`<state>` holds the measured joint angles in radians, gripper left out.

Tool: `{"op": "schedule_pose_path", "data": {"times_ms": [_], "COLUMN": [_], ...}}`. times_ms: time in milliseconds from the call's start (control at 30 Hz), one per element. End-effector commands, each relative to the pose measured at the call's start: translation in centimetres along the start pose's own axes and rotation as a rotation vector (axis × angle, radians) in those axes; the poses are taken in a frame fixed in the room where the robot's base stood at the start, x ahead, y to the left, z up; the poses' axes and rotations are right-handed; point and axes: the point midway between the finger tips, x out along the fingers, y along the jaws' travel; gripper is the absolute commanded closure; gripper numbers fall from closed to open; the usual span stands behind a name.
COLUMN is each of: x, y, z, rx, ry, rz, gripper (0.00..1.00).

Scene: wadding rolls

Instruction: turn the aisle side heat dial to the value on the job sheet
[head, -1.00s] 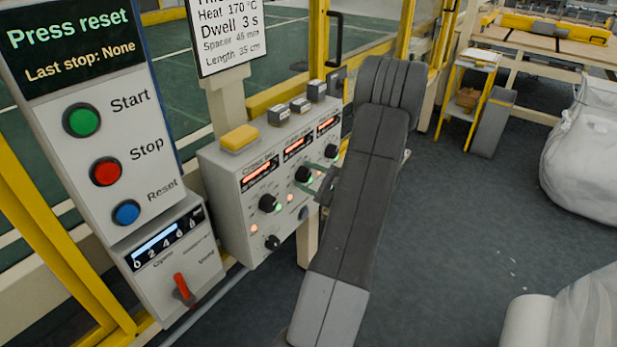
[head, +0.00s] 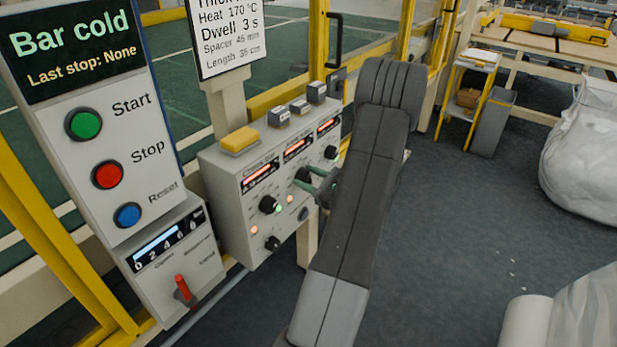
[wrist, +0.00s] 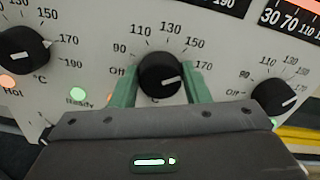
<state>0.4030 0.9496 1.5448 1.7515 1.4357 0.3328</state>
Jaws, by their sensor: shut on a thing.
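The control box (head: 228,190) carries a row of black heat dials under red displays. In the wrist view the green fingers of my gripper (wrist: 160,74) are shut on the middle dial (wrist: 160,76), one on each side. Its pale mark points right, roughly toward 170. The left dial (wrist: 22,48) and right dial (wrist: 273,98) stand clear of the fingers. In the head view my gripper (head: 322,186) is at the middle dial (head: 303,175), partly hiding it. The job sheet (head: 226,38) reads Heat 170 °C. Which dial is the aisle side one is not labelled legibly.
A panel (head: 90,75) on the left reads "Bar cold", with green, red and blue buttons. Below it is a box with a red lever (head: 184,290). A yellow block (head: 239,139) and small grey blocks sit on the control box.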

Motion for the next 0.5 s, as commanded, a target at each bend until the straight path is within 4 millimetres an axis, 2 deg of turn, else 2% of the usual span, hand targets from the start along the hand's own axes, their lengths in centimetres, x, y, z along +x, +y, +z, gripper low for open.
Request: {"op": "schedule_pose_path", "data": {"times_ms": [200,500], "x": [-0.02,-0.02], "y": [-0.07,-0.07], "z": [0.08,-0.01], "rx": [0.125,0.207], "ry": [0.000,0.000], "rz": [0.000,0.000], "gripper": [0.80,0.80]}}
